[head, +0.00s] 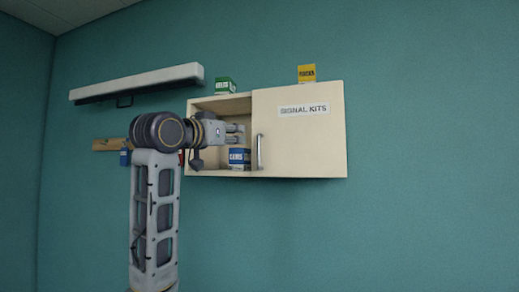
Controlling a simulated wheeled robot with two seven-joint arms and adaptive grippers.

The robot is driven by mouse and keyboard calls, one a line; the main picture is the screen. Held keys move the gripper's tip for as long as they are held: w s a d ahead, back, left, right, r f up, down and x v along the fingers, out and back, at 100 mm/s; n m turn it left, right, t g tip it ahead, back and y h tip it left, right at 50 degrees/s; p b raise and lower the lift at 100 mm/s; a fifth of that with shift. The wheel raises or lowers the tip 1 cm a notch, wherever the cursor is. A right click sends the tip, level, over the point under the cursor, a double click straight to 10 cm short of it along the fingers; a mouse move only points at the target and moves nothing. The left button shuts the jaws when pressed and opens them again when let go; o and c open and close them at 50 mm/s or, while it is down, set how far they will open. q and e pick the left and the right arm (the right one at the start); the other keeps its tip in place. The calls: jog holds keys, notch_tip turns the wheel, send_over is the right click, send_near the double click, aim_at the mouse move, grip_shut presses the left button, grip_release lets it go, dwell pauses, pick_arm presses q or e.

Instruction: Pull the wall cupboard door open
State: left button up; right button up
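The wall cupboard (218,103) is a pale wooden box on the teal wall. Its door (306,145), labelled SIGNAL KITS, covers the right part, and the left part is uncovered, showing the inside. A metal handle (260,152) stands upright near the door's left edge. My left gripper (241,133) is in front of the uncovered part, pointing right, left of the handle and apart from it. Its two fingers look spread with nothing between them. A blue and white box (239,158) stands inside the cupboard below the fingers. My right gripper is out of view.
A green box (225,86) and a yellow box (307,73) stand on the cupboard's top. A long white wall unit (137,83) hangs at upper left. A wooden strip (105,145) is partly behind my arm. The wall right of the cupboard is clear.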

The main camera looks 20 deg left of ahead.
aim_at(258, 148)
pick_arm(q)
notch_tip(258, 148, down, 2)
jog(key=shift+w+f+g, duration=0.1)
jog(key=shift+f+g, duration=0.1)
jog(key=shift+g, duration=0.4)
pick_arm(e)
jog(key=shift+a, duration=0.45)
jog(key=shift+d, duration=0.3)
pick_arm(q)
jog(key=shift+w, duration=0.2)
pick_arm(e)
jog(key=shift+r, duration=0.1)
pick_arm(q)
jog(key=p+x, duration=0.4)
jog(key=x, duration=0.9)
jog(key=shift+p, duration=0.35)
jog(key=shift+w+f, duration=0.1)
jog(key=shift+w, duration=0.15)
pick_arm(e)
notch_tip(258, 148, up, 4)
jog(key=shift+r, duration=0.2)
